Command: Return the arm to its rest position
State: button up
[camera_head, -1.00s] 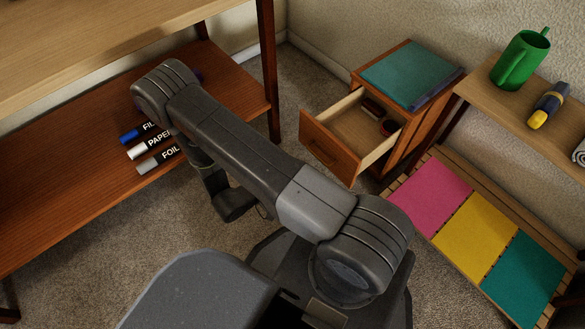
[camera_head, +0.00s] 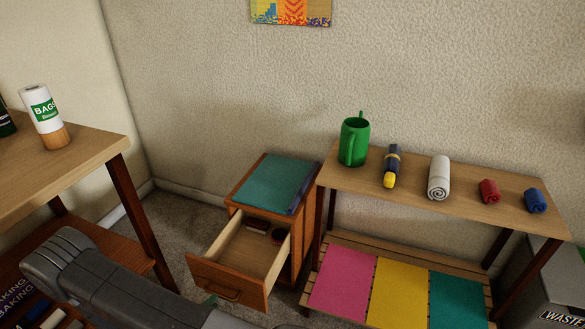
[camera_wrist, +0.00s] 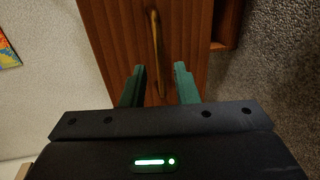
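My arm shows at the lower left of the head view, in front of the small wooden cabinet. In the wrist view my gripper (camera_wrist: 159,82) is open, its two green fingers apart with nothing held. The brass handle (camera_wrist: 157,45) of the drawer front (camera_wrist: 120,50) lies in line with the gap between them. I cannot tell how far beyond the fingertips it is. In the head view the drawer (camera_head: 228,279) stands pulled out, with small dark and red items inside. Most of my gripper is hidden there.
The right shelf (camera_head: 400,185) holds a green watering can (camera_head: 353,142), a flashlight (camera_head: 391,167) and rolled cloths. Coloured mats lie on its lower slats. A waste bin (camera_head: 555,290) is far right.

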jog(key=shift+b+x, duration=0.35)
jog(key=shift+x, duration=2.25)
jog(key=shift+r, duration=0.15)
